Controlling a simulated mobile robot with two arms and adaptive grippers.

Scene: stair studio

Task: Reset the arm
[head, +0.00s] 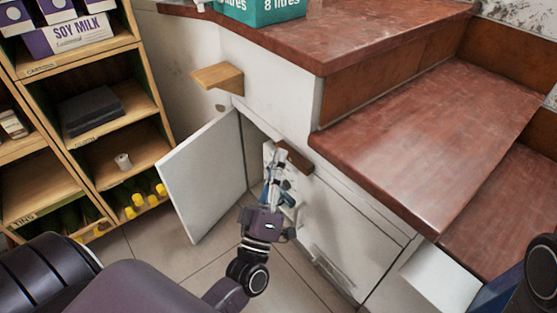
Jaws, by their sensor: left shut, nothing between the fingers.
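My left gripper (275,165) reaches up from the bottom of the head view and is shut and empty. Its fingertips are at the cabinet front, just left of a brown wooden handle (296,158); I cannot tell whether they touch it. A white cabinet door (205,178) stands swung open to the left of the gripper. The cabinet's inside is mostly hidden behind the gripper and the frame. My right gripper is not in view; only a dark part of my body shows at the lower right edge.
Brown stair-like steps (435,145) rise at the right above the white cabinet. A wooden block (218,76) juts from the wall above the open door. A wooden shelf unit (115,60) stands at the left. Tiled floor (165,238) is clear below the door.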

